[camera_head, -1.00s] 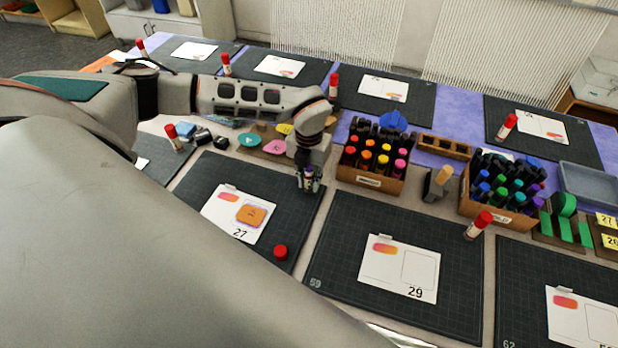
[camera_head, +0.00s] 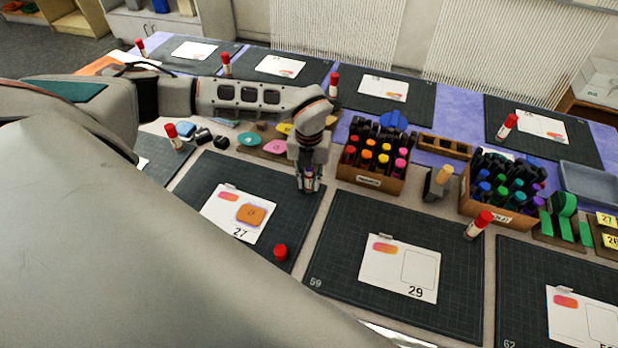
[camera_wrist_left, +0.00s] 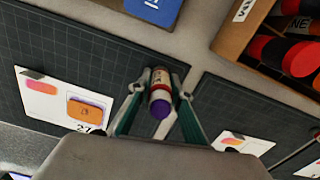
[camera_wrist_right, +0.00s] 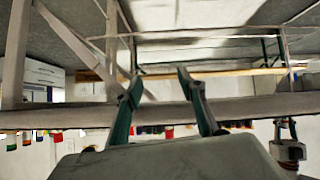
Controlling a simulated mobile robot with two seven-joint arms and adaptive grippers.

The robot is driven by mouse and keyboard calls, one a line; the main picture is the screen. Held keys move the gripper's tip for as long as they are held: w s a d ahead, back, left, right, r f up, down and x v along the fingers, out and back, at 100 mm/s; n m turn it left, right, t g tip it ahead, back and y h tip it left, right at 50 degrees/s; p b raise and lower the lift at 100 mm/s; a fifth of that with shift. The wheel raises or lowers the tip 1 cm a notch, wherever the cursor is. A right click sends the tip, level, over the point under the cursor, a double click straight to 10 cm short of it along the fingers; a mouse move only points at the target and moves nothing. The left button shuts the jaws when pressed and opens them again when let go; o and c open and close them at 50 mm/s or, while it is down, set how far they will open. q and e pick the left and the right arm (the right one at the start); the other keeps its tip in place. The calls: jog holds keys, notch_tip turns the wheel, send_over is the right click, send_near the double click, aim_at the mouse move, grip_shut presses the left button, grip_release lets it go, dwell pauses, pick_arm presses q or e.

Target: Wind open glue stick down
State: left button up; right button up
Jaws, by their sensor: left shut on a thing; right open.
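The open glue stick (camera_wrist_left: 161,92) is between the fingers of my left gripper (camera_wrist_left: 160,88), with its purple glue end showing and a red band near the far end. In the head view my left gripper (camera_head: 309,186) is shut on it at the right edge of the mat with card 27, and mostly hides it. A loose red cap (camera_head: 280,252) lies on that mat near the card (camera_head: 238,216). My right gripper (camera_wrist_right: 158,80) is open and empty in its wrist view, and it is not seen in the head view.
A wooden box of warm-coloured markers (camera_head: 372,180) stands close to the right of my left gripper. Another marker box (camera_head: 500,208) is further right. Capped glue sticks, one by card 29 (camera_head: 478,224), stand on the other mats.

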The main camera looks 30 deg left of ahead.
pick_arm(q)
jog(key=n, duration=0.7)
jog(key=shift+f, duration=0.1)
jog(key=n, duration=0.8)
jog(key=shift+b, duration=0.35)
jog(key=n, duration=1.1)
jog(key=shift+w+n, duration=0.15)
jog(key=shift+n, duration=0.25)
jog(key=o, duration=1.1)
jog(key=shift+o, duration=0.2)
